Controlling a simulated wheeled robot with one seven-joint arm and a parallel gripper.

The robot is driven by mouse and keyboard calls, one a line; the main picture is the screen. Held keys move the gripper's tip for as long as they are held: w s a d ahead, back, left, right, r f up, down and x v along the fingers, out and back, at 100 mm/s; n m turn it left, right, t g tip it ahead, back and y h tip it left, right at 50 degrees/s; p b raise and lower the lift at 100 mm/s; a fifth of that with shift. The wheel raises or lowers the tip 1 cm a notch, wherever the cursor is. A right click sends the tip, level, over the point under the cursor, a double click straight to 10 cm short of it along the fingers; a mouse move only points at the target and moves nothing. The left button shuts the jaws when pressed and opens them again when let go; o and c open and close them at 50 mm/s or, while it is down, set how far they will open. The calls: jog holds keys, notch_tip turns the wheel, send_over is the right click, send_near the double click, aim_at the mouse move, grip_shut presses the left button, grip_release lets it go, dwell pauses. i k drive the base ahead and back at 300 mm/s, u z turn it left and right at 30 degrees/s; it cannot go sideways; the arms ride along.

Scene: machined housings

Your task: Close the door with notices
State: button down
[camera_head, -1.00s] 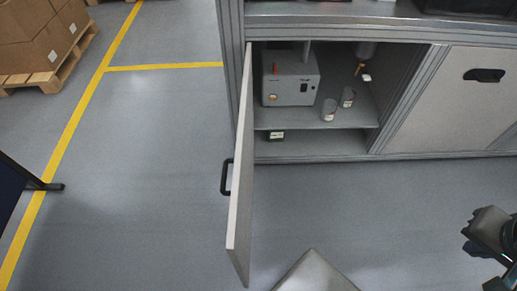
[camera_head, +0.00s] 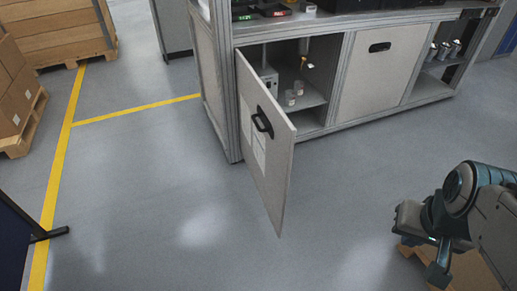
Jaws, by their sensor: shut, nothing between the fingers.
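The door with notices (camera_head: 277,152) stands partly open, swung out from the left side of a grey cabinet. White notice sheets (camera_head: 258,150) show on its outer face, with a black handle (camera_head: 262,122) beside them. Through the gap I see a grey box-shaped device (camera_head: 268,80) and small containers (camera_head: 294,94) on a shelf; the door hides part of the inside. My gripper (camera_head: 424,258) is at the lower right, shut and empty, well apart from the door.
A shut grey door (camera_head: 380,72) with a black handle is to the right of the opening. Cartons on pallets (camera_head: 18,135) stand at the left. A dark panel on a foot (camera_head: 48,235) is at the lower left. The floor before the door is clear.

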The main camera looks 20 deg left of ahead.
aim_at(267, 137)
jog(key=k, duration=0.25)
jog(key=u, duration=1)
jog(key=i, duration=1.7)
jog(key=u, duration=0.2)
jog(key=k, duration=0.5)
jog(key=u, duration=0.25)
